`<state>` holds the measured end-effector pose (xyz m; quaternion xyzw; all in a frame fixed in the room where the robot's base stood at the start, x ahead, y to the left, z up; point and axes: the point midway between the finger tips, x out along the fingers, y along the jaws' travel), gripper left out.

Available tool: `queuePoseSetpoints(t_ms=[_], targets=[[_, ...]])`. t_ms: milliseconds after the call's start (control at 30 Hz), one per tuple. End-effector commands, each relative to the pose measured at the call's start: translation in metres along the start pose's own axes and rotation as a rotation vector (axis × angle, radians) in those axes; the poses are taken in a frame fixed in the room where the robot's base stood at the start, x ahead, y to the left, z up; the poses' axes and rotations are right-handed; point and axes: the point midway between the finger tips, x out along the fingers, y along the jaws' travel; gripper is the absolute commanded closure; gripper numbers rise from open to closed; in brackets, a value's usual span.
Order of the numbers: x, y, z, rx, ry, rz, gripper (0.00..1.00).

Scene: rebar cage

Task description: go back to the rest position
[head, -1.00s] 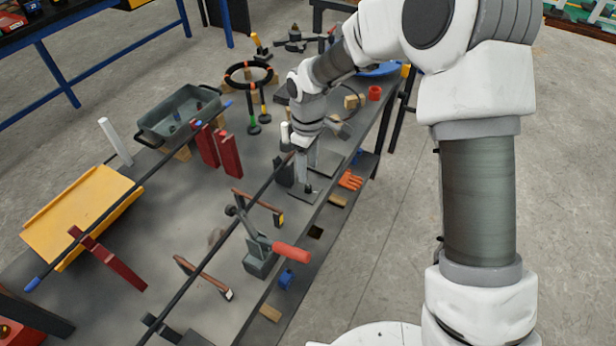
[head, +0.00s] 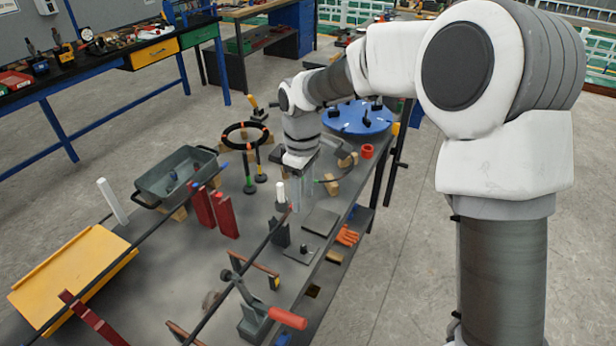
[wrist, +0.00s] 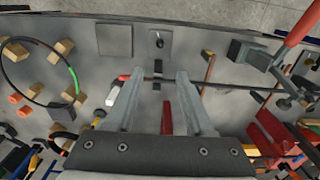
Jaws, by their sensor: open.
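My gripper (head: 303,188) hangs above the grey workbench (head: 190,270), pointing down, at the end of my white arm. In the wrist view its two grey fingers (wrist: 156,76) are spread apart with nothing held between them. A long dark rod (wrist: 235,86) with a red end passes below the fingers, and a small black block shows in the gap. In the head view the same rod (head: 262,243) slants across the bench. How high the fingertips are above the bench is hard to tell.
A black ring on stands (head: 245,133), a grey bin (head: 178,176), red blocks (head: 214,210) and a red-handled clamp (head: 270,312) stand around the bench. A blue disc (head: 357,117) lies at the far end. The concrete floor at right is clear.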

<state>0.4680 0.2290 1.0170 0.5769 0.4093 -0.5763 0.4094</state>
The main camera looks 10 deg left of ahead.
Motion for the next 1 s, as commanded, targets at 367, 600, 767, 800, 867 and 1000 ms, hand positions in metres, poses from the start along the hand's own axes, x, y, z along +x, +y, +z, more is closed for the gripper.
queuePoseSetpoints(t_ms=[367, 600, 767, 800, 867, 1000], targets=[[-0.033, 0.001, 0.030, 0.099, 0.009, 0.054, 0.47], [-0.084, -0.009, 0.090, 0.310, 0.039, 0.143, 0.47], [-0.112, -0.021, 0.130, 0.461, 0.075, 0.194, 0.47], [-0.117, -0.025, 0.140, 0.497, 0.085, 0.205, 0.47], [-0.126, -0.032, 0.155, 0.554, 0.103, 0.221, 0.47], [-0.141, -0.049, 0.188, 0.688, 0.148, 0.254, 0.47]])
